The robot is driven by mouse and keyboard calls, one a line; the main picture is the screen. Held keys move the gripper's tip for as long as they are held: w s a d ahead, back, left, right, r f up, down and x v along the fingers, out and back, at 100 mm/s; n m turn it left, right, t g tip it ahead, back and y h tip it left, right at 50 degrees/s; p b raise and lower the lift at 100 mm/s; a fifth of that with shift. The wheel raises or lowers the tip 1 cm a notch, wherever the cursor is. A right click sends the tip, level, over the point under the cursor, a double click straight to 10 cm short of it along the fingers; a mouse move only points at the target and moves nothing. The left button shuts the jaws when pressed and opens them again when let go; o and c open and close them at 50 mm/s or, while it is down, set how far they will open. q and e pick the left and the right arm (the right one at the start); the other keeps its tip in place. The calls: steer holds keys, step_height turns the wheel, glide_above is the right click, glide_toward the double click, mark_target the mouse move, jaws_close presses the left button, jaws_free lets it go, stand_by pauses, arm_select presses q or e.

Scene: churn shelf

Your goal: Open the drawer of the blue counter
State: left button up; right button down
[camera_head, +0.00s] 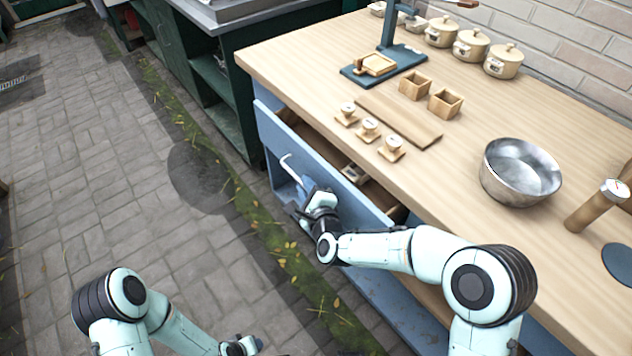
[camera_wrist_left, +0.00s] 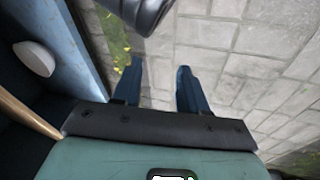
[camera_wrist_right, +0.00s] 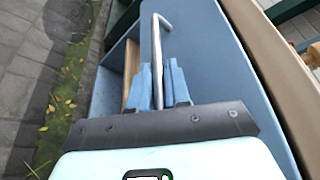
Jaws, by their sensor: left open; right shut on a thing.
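The blue counter (camera_head: 262,134) has a wooden top and stands on the right in the head view. Its blue drawer (camera_head: 335,178) is partly out, with a dark gap and a small item inside showing behind the front. A silver bar handle (camera_head: 290,168) is on the drawer front. My right gripper (camera_head: 304,190) is shut on the handle; in the right wrist view the bar (camera_wrist_right: 157,50) passes between the blue fingers (camera_wrist_right: 161,86). My left gripper (camera_wrist_left: 157,88) is open and empty above the paving; only part of it shows at the bottom of the head view.
A metal bowl (camera_head: 520,172), small wooden boxes (camera_head: 445,103), a board (camera_head: 400,118), several lidded pots (camera_head: 503,61) and small knobbed wooden pieces (camera_head: 391,148) stand on the top. A dark green unit (camera_head: 205,70) stands beyond. The paved floor on the left is clear.

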arm_select(q)
steer(key=shift+g, duration=0.8)
steer(key=s+f, duration=0.1)
steer(key=s+f+b, duration=0.1)
steer(key=s, duration=0.1)
steer(key=s+f, duration=0.1)
steer(key=shift+s+a+f+b, duration=0.2)
steer(key=shift+a+f+b, duration=0.1)
steer(key=shift+a+b, duration=0.1)
arm_select(e)
steer(key=s+a, duration=0.7)
steer(key=a, duration=0.3)
steer(key=s+a, duration=0.7)
steer(key=a, duration=0.2)
steer(key=shift+s+a, duration=0.2)
steer(key=shift+a, duration=0.15)
steer(key=c, duration=1.4)
jaws_free()
steer(key=shift+c, duration=0.2)
arm_select(q)
steer(key=shift+t, duration=0.7)
steer(key=w+r, duration=0.1)
steer(key=w+r+p, duration=0.2)
steer(key=w, duration=0.1)
steer(key=shift+d+r, duration=0.3)
steer(key=shift+r, duration=0.1)
arm_select(e)
steer(key=v, duration=1.3)
steer(key=shift+s, duration=0.2)
steer(key=shift+r, duration=0.15)
